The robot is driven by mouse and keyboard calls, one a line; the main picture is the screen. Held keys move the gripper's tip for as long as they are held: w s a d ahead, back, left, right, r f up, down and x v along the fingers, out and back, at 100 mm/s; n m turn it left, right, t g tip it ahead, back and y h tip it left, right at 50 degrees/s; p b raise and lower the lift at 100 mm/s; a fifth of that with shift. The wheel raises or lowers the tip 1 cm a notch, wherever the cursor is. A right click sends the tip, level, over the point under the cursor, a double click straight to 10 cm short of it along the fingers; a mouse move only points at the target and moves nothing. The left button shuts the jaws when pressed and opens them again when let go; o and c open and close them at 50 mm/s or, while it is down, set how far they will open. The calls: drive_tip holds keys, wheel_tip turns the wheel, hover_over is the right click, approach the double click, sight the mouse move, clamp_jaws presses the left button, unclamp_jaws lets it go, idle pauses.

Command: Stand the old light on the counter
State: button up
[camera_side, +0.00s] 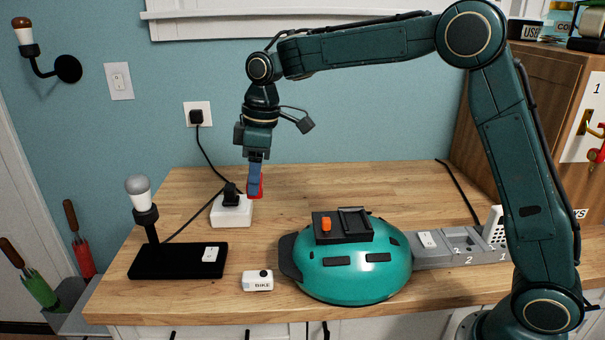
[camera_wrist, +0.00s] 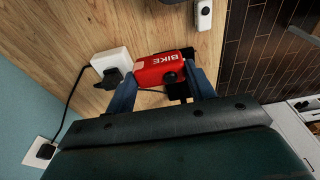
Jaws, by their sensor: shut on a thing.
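A red light marked BIKE (camera_wrist: 162,69) is between the fingers of my gripper (camera_wrist: 163,88) in the wrist view. In the side view only a red sliver of it (camera_side: 260,186) shows beside the fingers. My gripper (camera_side: 254,190) is shut on it and points down over the back left of the wooden counter (camera_side: 330,180). Whether the light touches the counter I cannot tell. A white light marked BIKE (camera_side: 258,281) lies near the counter's front edge. The teal helmet (camera_side: 350,272) sits to its right, with a black mount (camera_side: 342,225) on top bearing an orange button.
A white box with a black plug (camera_side: 232,211) stands close beside my gripper. A lamp on a black base (camera_side: 178,261) stands at the left. A grey numbered tray (camera_side: 450,250) lies right of the helmet. Bare counter lies behind the helmet.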

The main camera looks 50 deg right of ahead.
wheel_tip(320, 180, down, 16)
drive_tip(key=shift+r, duration=0.15)
idle(0.7)
drive_tip(key=o, duration=1)
wheel_tip(320, 180, up, 12)
drive_tip(key=s+d, duration=0.1)
drive_tip(key=shift+s+d, duration=0.15)
idle(0.8)
